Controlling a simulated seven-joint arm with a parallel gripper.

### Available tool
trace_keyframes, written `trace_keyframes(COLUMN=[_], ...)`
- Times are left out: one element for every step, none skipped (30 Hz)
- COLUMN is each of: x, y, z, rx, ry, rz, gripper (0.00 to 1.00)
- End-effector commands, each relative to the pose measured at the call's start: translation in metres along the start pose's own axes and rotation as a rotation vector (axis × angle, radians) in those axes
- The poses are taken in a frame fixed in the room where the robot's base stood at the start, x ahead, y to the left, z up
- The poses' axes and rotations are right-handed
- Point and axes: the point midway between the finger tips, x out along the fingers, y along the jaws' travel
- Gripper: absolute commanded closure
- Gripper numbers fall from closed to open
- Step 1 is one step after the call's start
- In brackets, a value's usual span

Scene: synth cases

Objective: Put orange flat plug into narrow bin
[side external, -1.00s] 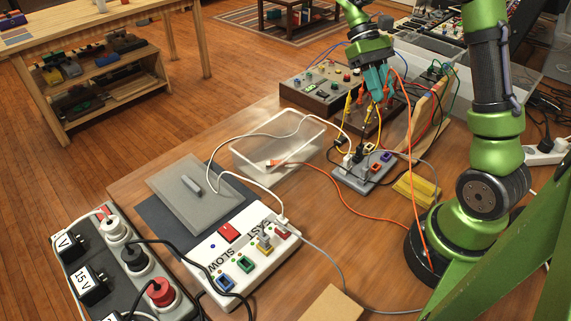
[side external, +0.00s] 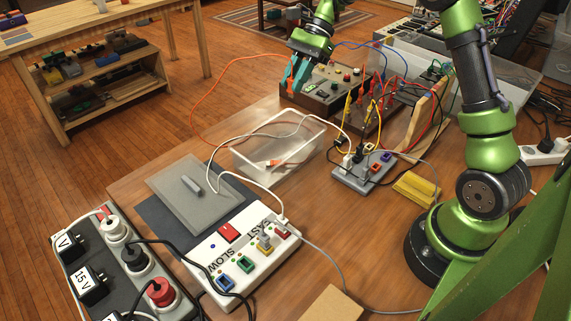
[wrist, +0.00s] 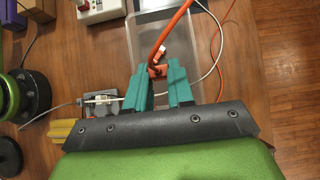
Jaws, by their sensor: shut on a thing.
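My gripper (side external: 292,82) has teal fingers and is shut on the orange plug (wrist: 157,71), which shows between the fingertips in the wrist view. An orange cable (wrist: 178,24) runs from the plug. The fingers hide part of the plug. In the side view my gripper is up in the air, towards the far end of the narrow translucent bin (side external: 292,158). The bin also shows beneath the fingers in the wrist view (wrist: 140,40). A small orange and white piece (side external: 270,163) lies inside the bin, where the orange cable appears to end.
A brown control box (side external: 318,92) stands behind the bin. A grey socket block (side external: 350,182) with several plugs is to its right. A white cable (side external: 262,134) crosses over the bin. A white FAST/SLOW box (side external: 240,255) and a grey plate (side external: 190,205) are in front.

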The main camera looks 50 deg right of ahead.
Motion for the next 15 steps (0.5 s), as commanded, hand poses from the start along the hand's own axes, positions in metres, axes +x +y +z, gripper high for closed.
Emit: trace_keyframes(x=[0.007,0.011,0.016,0.018,0.021,0.023,0.025,0.026,0.028,0.029,0.031,0.034,0.036,0.038,0.041], y=[0.001,0.001,0.001,0.001,0.001,0.001,0.001,0.001,0.001,0.001,0.001,0.001,0.001,0.001,0.001], z=[-0.006,-0.009,-0.013,-0.015,-0.017,-0.019,-0.021,-0.022,-0.024,-0.025,-0.026,-0.029,-0.03,-0.032,-0.035], rx=[0.003,0.002,0.001,0.0,0.0,-0.001,-0.001,-0.001,-0.001,0.0,0.0,-0.001,-0.001,0.0,0.0], ry=[-0.001,-0.001,-0.002,-0.002,-0.001,0.0,0.0,0.0,-0.001,-0.001,-0.001,-0.001,-0.001,-0.001,-0.001], rz=[0.003,0.004,0.004,0.003,0.003,0.003,0.003,0.003,0.003,0.003,0.004,0.004,0.004,0.004,0.005], gripper=[1.0,1.0,1.0,1.0,1.0,1.0,1.0,1.0,1.0,1.0,1.0,1.0,1.0,1.0,1.0])
